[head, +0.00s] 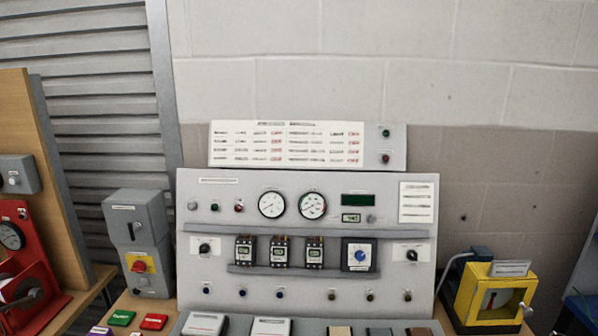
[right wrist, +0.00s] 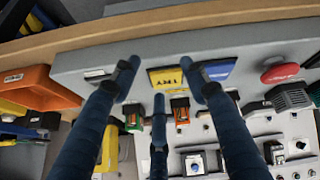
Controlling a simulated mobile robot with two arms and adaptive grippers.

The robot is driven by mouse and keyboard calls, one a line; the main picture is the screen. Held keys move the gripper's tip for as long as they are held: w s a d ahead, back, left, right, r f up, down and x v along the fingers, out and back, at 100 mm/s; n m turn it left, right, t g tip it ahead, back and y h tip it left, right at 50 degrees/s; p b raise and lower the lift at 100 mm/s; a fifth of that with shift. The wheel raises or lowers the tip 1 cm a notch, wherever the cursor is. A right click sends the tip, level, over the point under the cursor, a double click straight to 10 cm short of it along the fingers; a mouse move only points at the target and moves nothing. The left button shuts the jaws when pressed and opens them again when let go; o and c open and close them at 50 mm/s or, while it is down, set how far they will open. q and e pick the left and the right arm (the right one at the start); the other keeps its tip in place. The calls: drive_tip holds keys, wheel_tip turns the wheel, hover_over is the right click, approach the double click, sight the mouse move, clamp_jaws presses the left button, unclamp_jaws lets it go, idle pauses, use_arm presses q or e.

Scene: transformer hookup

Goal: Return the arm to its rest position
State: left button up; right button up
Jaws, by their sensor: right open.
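In the right wrist view my right gripper (right wrist: 160,80) shows as dark blue fingers, spread apart and open, with nothing held between them. The fingertips lie in front of a grey console (right wrist: 72,66) and near a yellow labelled block (right wrist: 166,78); I cannot tell whether they touch it. The head view shows neither gripper. There the grey control panel (head: 330,215) stands upright against the wall, with two round dials, several small modules and a blue knob. My left gripper is in no view.
In the right wrist view a blue block (right wrist: 217,70), a red button (right wrist: 280,72) and an orange bin (right wrist: 45,88) are nearby. In the head view a grey switch box (head: 138,240) stands left of the panel, and a yellow-framed device (head: 466,290) stands right.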

drive_tip(key=s+a+f+m+g, duration=0.1)
drive_tip(key=s+a+f+g, duration=0.15)
drive_tip(key=s, duration=0.75)
drive_tip(key=s+f+g+b, duration=0.2)
drive_tip(key=s+f+b, duration=0.1)
drive_tip(key=f, duration=2.7)
drive_tip(key=s+d+f+b, duration=0.2)
drive_tip(key=s+f, duration=1.4)
drive_tip(key=shift+d+f+g, duration=0.15)
drive_tip(key=shift+d+g, duration=0.05)
drive_tip(key=shift+g, duration=0.25)
drive_tip(key=shift+s, duration=0.1)
drive_tip(key=shift+c, duration=0.6)
